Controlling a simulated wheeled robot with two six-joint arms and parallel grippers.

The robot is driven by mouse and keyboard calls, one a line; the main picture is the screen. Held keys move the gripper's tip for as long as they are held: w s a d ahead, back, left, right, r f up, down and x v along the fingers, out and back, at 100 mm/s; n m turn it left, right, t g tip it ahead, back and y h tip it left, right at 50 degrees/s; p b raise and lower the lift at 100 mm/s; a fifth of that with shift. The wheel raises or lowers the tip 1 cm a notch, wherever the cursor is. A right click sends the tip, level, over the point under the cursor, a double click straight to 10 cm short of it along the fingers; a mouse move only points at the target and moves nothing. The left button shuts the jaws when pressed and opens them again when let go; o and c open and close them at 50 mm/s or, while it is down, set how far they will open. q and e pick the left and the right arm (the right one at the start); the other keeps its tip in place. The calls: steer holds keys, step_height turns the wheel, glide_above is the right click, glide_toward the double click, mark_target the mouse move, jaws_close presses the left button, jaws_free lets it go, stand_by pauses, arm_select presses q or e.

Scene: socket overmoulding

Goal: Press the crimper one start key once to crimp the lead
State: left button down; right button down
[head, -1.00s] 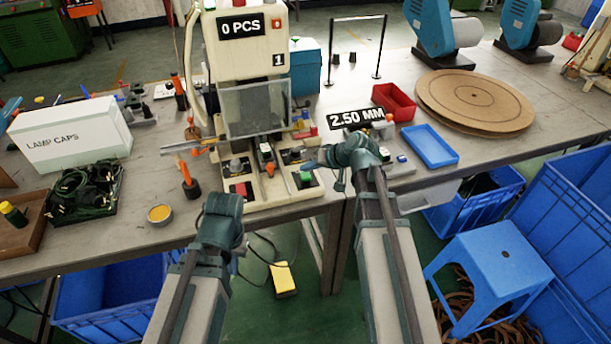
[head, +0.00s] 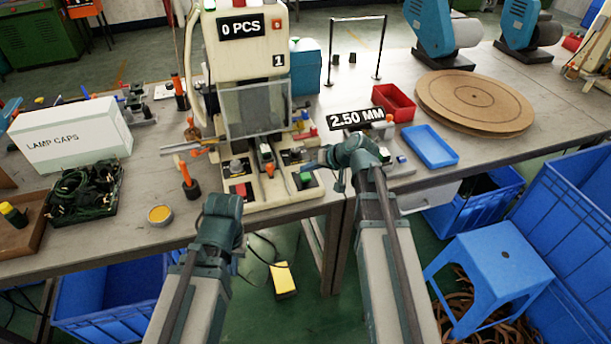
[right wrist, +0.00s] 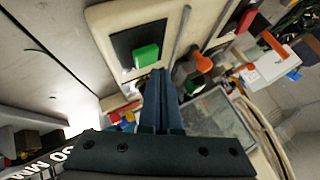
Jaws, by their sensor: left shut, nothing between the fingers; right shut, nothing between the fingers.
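Crimper one is the cream machine (head: 248,60) with the "0 PCS" sign and a number 1 plate. Its green start key (head: 305,178) sits on a dark panel at the right of its base. In the right wrist view the green key (right wrist: 146,56) stands up from the panel. My right gripper (right wrist: 159,78) is shut and empty. Its fingertips are close to the key, just beside it in that picture; I cannot tell whether they touch. In the head view my right gripper (head: 314,163) is just above the key. My left gripper (head: 222,206) is shut, low before the table edge.
A "2.50 MM" sign (head: 355,118) stands right of crimper one, by a red bin (head: 394,101) and a blue tray (head: 430,147). An orange-handled tool (head: 188,178) and a yellow round tin (head: 160,215) are on the left. A yellow pedal (head: 284,280) lies below.

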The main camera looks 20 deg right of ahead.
mark_target(308, 177)
steer(key=shift+f, duration=0.1)
stand_by(0.5)
steer(key=shift+f+b, duration=0.35)
steer(key=shift+b, duration=0.05)
steer(key=shift+f+b, duration=0.55)
stand_by(0.6)
steer(key=shift+r, duration=0.1)
steer(key=shift+r+p, duration=0.95)
steer(key=shift+p, duration=0.05)
step_height(308, 177, up, 5)
steer(key=p, duration=0.5)
